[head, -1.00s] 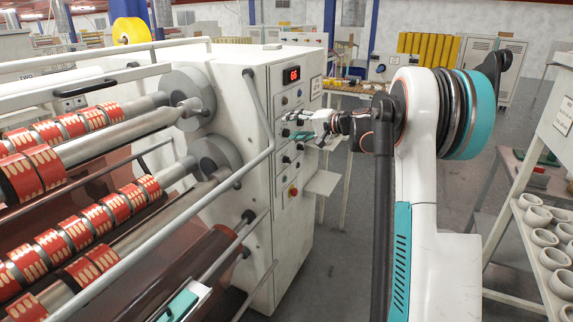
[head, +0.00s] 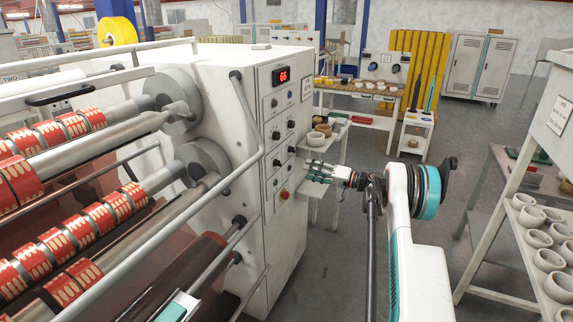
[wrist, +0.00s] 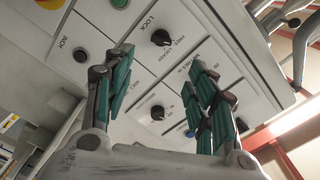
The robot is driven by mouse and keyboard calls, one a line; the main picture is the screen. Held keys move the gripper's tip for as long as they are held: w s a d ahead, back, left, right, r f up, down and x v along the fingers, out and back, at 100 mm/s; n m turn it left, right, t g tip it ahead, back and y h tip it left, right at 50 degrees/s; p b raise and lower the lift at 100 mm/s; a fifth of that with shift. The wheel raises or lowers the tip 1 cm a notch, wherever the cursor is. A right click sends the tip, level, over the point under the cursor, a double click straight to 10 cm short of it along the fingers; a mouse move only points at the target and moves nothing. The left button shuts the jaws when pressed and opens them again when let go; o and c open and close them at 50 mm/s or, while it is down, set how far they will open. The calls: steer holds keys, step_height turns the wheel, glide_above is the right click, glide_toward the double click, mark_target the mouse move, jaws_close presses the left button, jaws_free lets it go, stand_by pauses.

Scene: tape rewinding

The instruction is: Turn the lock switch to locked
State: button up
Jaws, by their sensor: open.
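The lock switch (wrist: 161,38) is a black round knob under the word LOCK, with FREE and LOCKED printed beside it, in the wrist view. Which marking it points to is too small to tell. My gripper (wrist: 162,62) is open, with one teal-padded finger on each side of the picture. The lock switch shows in the gap beyond the fingertips, seemingly apart from them. I cannot make out the lock switch there.
A second knob (wrist: 157,112) sits between the fingers in the wrist view. A green button (wrist: 119,3) and a black INCH button (wrist: 81,55) are to the left. A small side shelf (head: 318,188) is close to my gripper. Rollers with red tape fill the left.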

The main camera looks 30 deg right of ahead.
mark_target(278, 163)
steer(key=b+x, duration=0.2)
steer(key=x, duration=1.1)
steer(key=shift+c, duration=0.3)
steer(key=c, duration=1)
